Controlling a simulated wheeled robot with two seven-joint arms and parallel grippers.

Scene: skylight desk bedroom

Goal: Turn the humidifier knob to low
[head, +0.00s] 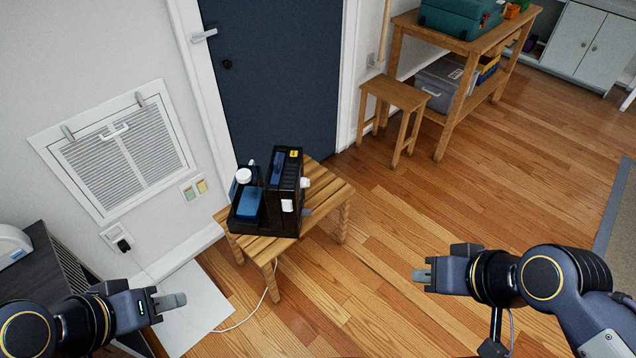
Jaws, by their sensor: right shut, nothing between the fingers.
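No knob marked low is clear in the head view, and I cannot tell for sure which thing is the humidifier. A white rounded appliance (12,244) is cut off by the left edge, on a dark slatted cabinet (42,262). My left gripper (172,301) is in front of and below the cabinet, to its right; its finger gap is not clear. My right gripper (423,276) is shut and empty over the floor at the right, pointing left, far from the appliance.
A wooden stool (327,190) bears a black caddy (262,224) with a blue item and white-capped parts. A white cord runs along the floor near it. A wall outlet with a black plug (123,245) is at the left. The floor at centre right is clear.

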